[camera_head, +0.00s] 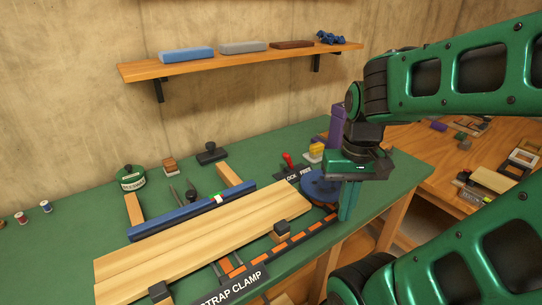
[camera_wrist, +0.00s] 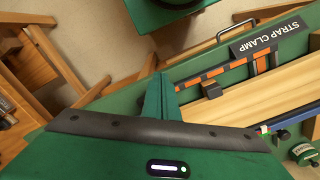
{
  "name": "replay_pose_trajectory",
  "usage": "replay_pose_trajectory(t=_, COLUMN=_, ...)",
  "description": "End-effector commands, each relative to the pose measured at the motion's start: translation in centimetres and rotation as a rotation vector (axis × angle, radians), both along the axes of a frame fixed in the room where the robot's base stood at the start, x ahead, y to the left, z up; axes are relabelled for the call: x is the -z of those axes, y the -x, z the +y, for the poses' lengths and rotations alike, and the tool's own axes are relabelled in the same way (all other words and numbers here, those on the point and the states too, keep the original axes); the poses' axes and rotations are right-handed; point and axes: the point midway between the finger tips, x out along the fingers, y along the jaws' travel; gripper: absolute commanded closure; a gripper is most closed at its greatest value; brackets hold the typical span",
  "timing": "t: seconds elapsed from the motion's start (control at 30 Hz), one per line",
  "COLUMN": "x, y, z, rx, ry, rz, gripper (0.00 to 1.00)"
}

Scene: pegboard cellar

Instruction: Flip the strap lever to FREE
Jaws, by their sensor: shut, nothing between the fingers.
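The strap lever (camera_head: 288,160) is a short stick with a red knob, standing by a dark plate lettered LOCK and FREE (camera_head: 298,173). It leans slightly left, toward the LOCK side. A round blue drum (camera_head: 318,187) sits just right of and nearer than the lever. My gripper (camera_head: 345,214) points down to the right of the drum, near the bench's right edge, apart from the lever. Its green fingers are together and empty, also in the wrist view (camera_wrist: 160,82). The wrist view does not show the lever. The STRAP CLAMP sign (camera_head: 232,287) is at the bench front.
Wooden boards (camera_head: 200,240), a blue bar (camera_head: 190,211) and an orange-marked strap (camera_head: 290,243) fill the bench middle. A purple block (camera_head: 335,125) and a yellow-topped block (camera_head: 316,151) stand behind the drum. A wall shelf (camera_head: 240,62) hangs above. A side table (camera_head: 470,150) holds clutter.

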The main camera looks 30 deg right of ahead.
Motion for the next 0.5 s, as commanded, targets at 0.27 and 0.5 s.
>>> replay_pose_trajectory(t=0.27, x=-0.5, y=0.9, z=0.0, rx=-0.012, ry=0.001, rz=-0.010, gripper=1.00)
replay_pose_trajectory(t=0.5, x=-1.3, y=-3.6, z=-1.8, rx=-0.284, ry=0.063, rz=0.028, gripper=1.00)
